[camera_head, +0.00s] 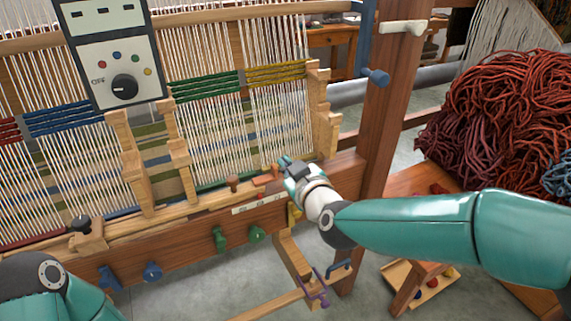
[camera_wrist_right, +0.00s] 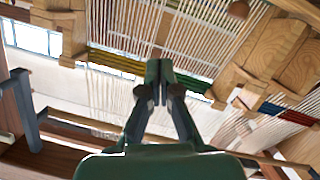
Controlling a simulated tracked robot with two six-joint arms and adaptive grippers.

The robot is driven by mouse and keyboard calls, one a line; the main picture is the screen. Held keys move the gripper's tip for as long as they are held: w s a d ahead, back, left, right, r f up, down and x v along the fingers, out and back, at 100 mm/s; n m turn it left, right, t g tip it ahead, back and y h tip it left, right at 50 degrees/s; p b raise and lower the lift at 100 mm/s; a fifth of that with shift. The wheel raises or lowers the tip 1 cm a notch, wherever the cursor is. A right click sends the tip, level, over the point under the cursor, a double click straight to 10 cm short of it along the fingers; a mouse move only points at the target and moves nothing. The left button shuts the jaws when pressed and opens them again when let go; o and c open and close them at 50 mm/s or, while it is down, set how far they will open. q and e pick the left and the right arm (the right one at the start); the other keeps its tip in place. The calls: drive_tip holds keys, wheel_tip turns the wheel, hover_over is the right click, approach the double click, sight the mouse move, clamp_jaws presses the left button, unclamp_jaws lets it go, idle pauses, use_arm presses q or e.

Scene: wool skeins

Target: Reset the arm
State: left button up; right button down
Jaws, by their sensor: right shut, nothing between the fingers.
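My right arm reaches in from the right in the head view, and its gripper (camera_head: 287,164) is in front of the loom's lower right part, close to the front wooden beam (camera_head: 215,210). In the right wrist view the fingers of this gripper (camera_wrist_right: 160,72) are together with nothing between them, with the loom's pale warp threads (camera_wrist_right: 125,25) behind. Whether the gripper touches the loom cannot be told. Only part of my left arm shows at the lower left of the head view; its gripper is out of frame.
A control panel (camera_head: 112,60) with a black knob hangs at the upper left. A wooden post (camera_head: 388,95) stands right of the gripper. Red wool skeins (camera_head: 495,115) are heaped on a wooden table (camera_head: 405,183) at the right. Coloured knobs and pegs stick out from the front beam.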

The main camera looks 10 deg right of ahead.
drive_tip(key=shift+d, duration=0.1)
drive_tip(key=d+f+m+g+h+p, duration=0.1)
drive_tip(key=d+f+g+h+p, duration=0.3)
drive_tip(key=f, duration=0.7)
drive_tip(key=s+d+f+g+y, duration=0.1)
drive_tip(key=s+f, duration=0.2)
drive_tip(key=f, duration=0.3)
drive_tip(key=s+d+f+m+g, duration=0.1)
drive_tip(key=s+d+f, duration=0.1)
drive_tip(key=f, duration=0.3)
drive_tip(key=s+d+f+g+y, duration=0.1)
drive_tip(key=s+f, duration=0.2)
drive_tip(key=f, duration=0.3)
drive_tip(key=s+a+f+m+g+y, duration=0.1)
drive_tip(key=s+f, duration=0.4)
drive_tip(key=s, duration=0.5)
drive_tip(key=s+a+f+m+g+y, duration=0.1)
drive_tip(key=s+a+f+m+g, duration=0.2)
drive_tip(key=s, duration=0.8)
wheel_tip(320, 180, down, 2)
drive_tip(key=m+g+p, duration=0.1)
drive_tip(key=m+g, duration=0.1)
drive_tip(key=g, duration=0.1)
drive_tip(key=shift+s+f+m+y, duration=0.15)
drive_tip(key=shift+m+y, duration=0.15)
drive_tip(key=shift+m, duration=0.1)
